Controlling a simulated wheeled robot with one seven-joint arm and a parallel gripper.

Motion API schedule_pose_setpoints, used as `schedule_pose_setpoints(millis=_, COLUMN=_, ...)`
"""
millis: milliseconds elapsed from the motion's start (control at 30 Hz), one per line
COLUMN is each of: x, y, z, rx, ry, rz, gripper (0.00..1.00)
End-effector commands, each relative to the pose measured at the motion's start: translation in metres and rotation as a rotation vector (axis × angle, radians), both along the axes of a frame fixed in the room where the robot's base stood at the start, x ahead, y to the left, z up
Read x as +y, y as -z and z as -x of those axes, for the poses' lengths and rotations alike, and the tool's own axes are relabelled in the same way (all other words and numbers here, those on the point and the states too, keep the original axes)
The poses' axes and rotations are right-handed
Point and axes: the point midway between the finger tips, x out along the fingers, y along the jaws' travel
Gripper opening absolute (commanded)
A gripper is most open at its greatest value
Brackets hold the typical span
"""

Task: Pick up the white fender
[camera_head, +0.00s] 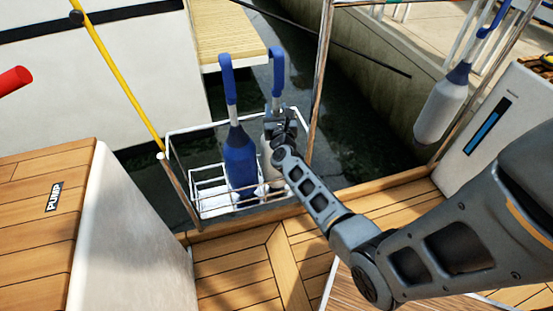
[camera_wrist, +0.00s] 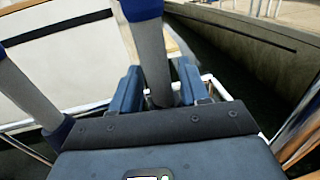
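A white fender (camera_head: 267,165) with a blue loop (camera_head: 277,65) on top stands in a white wire rack (camera_head: 212,205), just right of a blue fender (camera_head: 239,160). My gripper (camera_head: 275,120) is at the upper part of the white fender and hides some of it. In the wrist view, my gripper (camera_wrist: 158,80) has one finger on each side of the fender's grey-looking neck (camera_wrist: 153,55). Narrow gaps show beside the neck, so the fingers look open around it. The fender's lower body is hidden behind my gripper in the wrist view.
Another white fender with a blue top (camera_head: 441,105) hangs at the right. A yellow pole (camera_head: 120,75) and a thin post (camera_head: 319,80) rise on either side of the rack. A wooden-topped box (camera_head: 45,205) stands at left. Dark water lies beyond the deck edge.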

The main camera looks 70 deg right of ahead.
Motion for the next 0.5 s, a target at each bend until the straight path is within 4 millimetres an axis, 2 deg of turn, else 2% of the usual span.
schedule_pose_setpoints(millis=67, x=0.0001, y=0.0000, z=0.0001, rx=0.000, ry=0.000, rz=0.000, gripper=0.37)
schedule_pose_setpoints(millis=433, x=0.0002, y=0.0000, z=0.0001, rx=0.000, ry=0.000, rz=0.000, gripper=0.02)
schedule_pose_setpoints(millis=500, x=0.0002, y=0.0000, z=0.0001, rx=0.000, ry=0.000, rz=0.000, gripper=0.00)
